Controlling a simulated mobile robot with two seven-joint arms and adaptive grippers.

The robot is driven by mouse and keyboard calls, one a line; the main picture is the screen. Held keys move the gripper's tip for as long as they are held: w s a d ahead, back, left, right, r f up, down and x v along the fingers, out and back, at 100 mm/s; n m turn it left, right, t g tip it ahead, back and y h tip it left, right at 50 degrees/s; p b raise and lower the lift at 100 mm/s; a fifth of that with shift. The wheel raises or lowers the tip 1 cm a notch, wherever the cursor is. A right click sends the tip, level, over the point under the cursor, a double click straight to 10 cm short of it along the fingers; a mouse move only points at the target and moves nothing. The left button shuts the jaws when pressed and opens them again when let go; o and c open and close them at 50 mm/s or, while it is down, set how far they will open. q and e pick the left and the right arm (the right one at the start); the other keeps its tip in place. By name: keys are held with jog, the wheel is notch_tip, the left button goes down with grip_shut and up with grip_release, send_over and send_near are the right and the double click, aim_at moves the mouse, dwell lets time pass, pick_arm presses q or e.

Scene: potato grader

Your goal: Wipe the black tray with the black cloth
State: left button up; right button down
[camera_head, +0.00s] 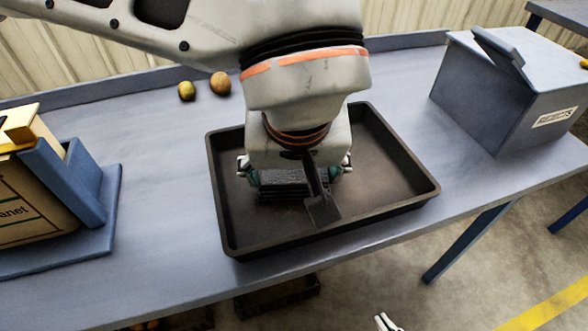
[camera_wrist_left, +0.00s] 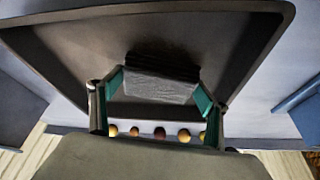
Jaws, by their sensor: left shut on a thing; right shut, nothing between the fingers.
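The black tray (camera_head: 396,158) lies flat on the blue-grey table, its rim facing up. My left gripper (camera_head: 295,178) reaches down into it from above and is shut on the folded black cloth (camera_head: 294,191), which is low over the tray floor, left of its middle. The left wrist view shows the cloth (camera_wrist_left: 160,88) between the green finger pads. Whether the cloth touches the tray floor is hard to tell. The arm hides the tray's back-middle part. My right gripper (camera_head: 386,323) is shut and empty at the bottom edge, off the table.
Two potatoes (camera_head: 203,88) lie behind the tray; several show in a row in the left wrist view (camera_wrist_left: 160,134). A cardboard box (camera_head: 38,198) in a blue holder stands left. A blue-grey lidded bin (camera_head: 490,95) stands right. Dark crates (camera_head: 278,297) are below the table.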

pick_arm(q)
jog(key=shift+f, duration=0.95)
